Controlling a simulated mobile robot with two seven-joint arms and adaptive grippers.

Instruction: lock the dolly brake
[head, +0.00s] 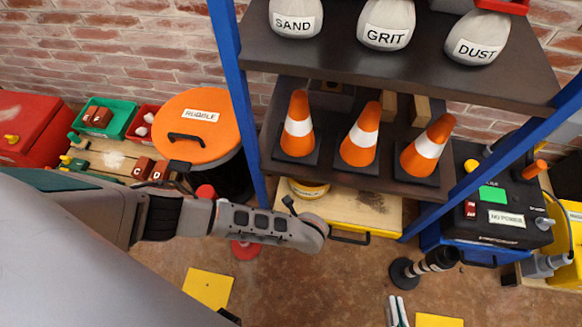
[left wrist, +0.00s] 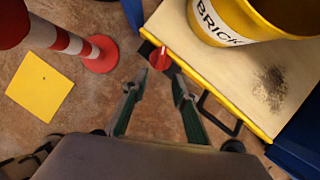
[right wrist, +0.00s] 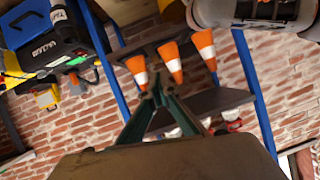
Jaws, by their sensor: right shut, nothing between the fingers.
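The dolly (head: 378,213) is a tan board with a yellow edge and a dark handle, low under the shelf rack. In the left wrist view its corner (left wrist: 222,75) carries a red knob (left wrist: 159,58), which looks like the brake. My left gripper (left wrist: 155,86) is open and empty, with the knob just beyond and between its fingertips, apart from them as far as I can tell. In the head view my left arm hides the knob. My right gripper (head: 397,300) is shut and empty at the bottom; its fingers (right wrist: 157,84) also show in the right wrist view.
A yellow BRICK bucket (left wrist: 250,22) stands on the dolly. A red-and-white post (left wrist: 65,40) and yellow floor sheet (left wrist: 39,82) lie left of the gripper.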

